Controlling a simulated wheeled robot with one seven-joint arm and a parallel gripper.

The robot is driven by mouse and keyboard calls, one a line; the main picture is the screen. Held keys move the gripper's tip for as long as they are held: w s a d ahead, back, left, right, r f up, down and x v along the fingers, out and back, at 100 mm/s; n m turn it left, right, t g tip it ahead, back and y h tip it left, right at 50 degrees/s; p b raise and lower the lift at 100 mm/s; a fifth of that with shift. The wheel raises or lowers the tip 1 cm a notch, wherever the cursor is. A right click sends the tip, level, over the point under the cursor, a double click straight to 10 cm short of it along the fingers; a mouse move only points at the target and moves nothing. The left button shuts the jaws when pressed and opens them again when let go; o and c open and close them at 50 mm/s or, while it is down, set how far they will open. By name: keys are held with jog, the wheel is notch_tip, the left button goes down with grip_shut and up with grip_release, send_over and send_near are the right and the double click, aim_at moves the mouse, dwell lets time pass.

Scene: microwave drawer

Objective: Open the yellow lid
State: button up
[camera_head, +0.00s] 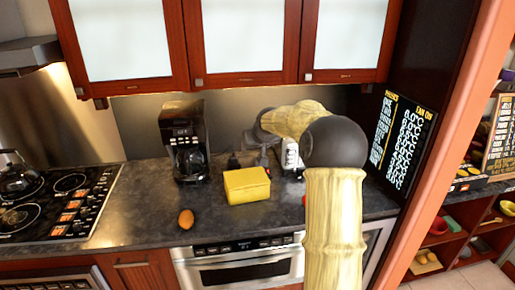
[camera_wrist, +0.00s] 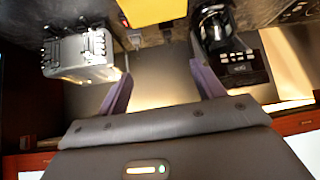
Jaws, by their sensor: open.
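A yellow box (camera_head: 247,186) stands on the dark counter, and its flat top looks like the lid, closed. In the wrist view part of the yellow box (camera_wrist: 150,10) shows at the top edge, cut off by the frame. My gripper (camera_wrist: 163,88) is open, with its two purple-grey fingers spread and nothing between them. It is apart from the box. In the head view my arm reaches in above the counter, behind and to the right of the box, and the fingers cannot be made out clearly there.
A black coffee maker (camera_head: 187,145) stands left of the box and a silver toaster (camera_head: 291,155) to its right. An orange-brown egg-shaped object (camera_head: 186,219) lies at the front left. A stove (camera_head: 50,205) is at the far left, with cabinets (camera_head: 245,45) overhead.

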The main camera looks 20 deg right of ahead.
jog(key=shift+v, duration=0.8)
